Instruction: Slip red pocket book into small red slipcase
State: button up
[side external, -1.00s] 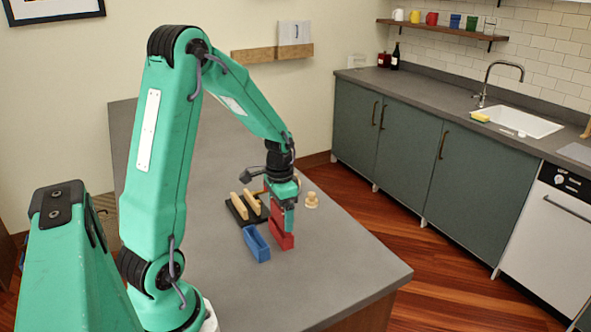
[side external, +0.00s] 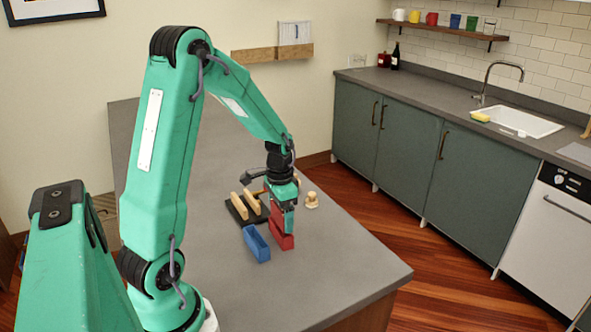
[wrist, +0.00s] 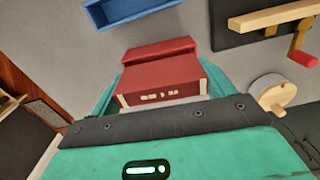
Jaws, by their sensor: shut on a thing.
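My gripper (side external: 287,218) points down over the table and is shut on the red pocket book (wrist: 160,88). In the wrist view the book sits between the two green fingers, with pale marks on its near face. The small red slipcase (side external: 282,241) stands on the table directly below the gripper. It also shows just beyond the book in the wrist view (wrist: 157,50). The book's lower end meets the slipcase and seems to be at or in its mouth; how deep it sits is hidden by the fingers.
A blue slipcase (side external: 256,244) stands close to the left of the red one. A black rack (side external: 235,213) with light wooden bars lies behind them. A round wooden piece (side external: 311,201) stands to the right. The front of the table (side external: 330,270) is clear.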

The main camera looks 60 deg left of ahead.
jog(key=shift+f, duration=0.75)
jog(key=shift+r, duration=0.2)
jog(key=shift+r, duration=1.85)
jog(key=shift+w, duration=0.1)
jog(key=w+d+r, duration=0.3)
jog(key=d+r, duration=0.2)
jog(key=d, duration=0.4)
jog(key=w+d+r, duration=0.4)
jog(key=d+r, duration=0.2)
jog(key=d, duration=0.2)
jog(key=shift+w+d+n, duration=0.15)
jog(key=shift+d+n, duration=0.2)
jog(key=shift+n, duration=0.05)
jog(key=shift+a+f, duration=0.1)
